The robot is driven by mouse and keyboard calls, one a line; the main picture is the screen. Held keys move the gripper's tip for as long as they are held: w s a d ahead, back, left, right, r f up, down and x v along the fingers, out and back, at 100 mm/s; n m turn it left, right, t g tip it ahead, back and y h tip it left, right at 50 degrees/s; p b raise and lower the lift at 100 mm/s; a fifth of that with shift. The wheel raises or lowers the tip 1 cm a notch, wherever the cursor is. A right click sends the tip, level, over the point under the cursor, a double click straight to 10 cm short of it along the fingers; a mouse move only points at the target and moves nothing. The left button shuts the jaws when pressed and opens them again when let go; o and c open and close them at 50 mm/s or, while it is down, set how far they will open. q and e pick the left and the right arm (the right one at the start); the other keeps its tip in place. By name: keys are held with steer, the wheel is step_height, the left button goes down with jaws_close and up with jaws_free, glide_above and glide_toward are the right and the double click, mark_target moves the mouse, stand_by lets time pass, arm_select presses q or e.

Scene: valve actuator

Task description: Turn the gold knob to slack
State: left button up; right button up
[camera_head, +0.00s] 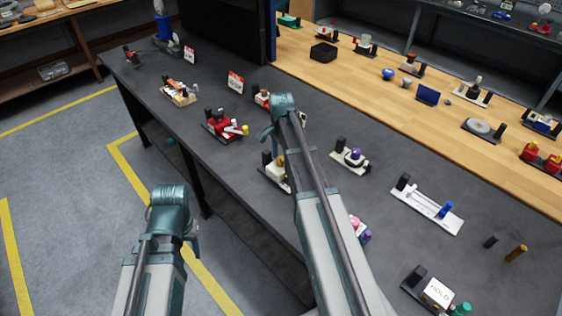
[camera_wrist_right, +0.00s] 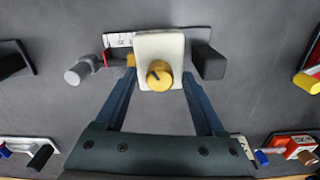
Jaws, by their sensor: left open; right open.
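The gold knob (camera_wrist_right: 158,76) sits on the front of a cream block (camera_wrist_right: 160,46) in the right wrist view. A short dark mark shows on its face, left of centre. My right gripper (camera_wrist_right: 160,88) is open, with one blue finger on each side of the knob and visible gaps between. In the head view the cream block (camera_head: 277,170) stands near the table's front edge, below my right gripper (camera_head: 276,136); the knob is not clear there. My left gripper (camera_head: 190,235) is in front of the table, over the floor, away from the block; its fingers are mostly hidden.
A dark block (camera_wrist_right: 208,62) stands right of the cream block, and a grey cylinder (camera_wrist_right: 79,73) lies left of it. A red device (camera_head: 222,126) and a white device with a purple knob (camera_head: 352,158) are on either side along the grey table (camera_head: 330,128).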

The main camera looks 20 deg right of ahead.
jaws_close()
stand_by(0.3)
steer(key=n, duration=0.6)
steer(key=shift+n, duration=0.3)
steer(key=n, duration=1.2)
steer(key=shift+n, duration=0.3)
steer(key=n, duration=0.5)
steer(key=shift+n, duration=0.3)
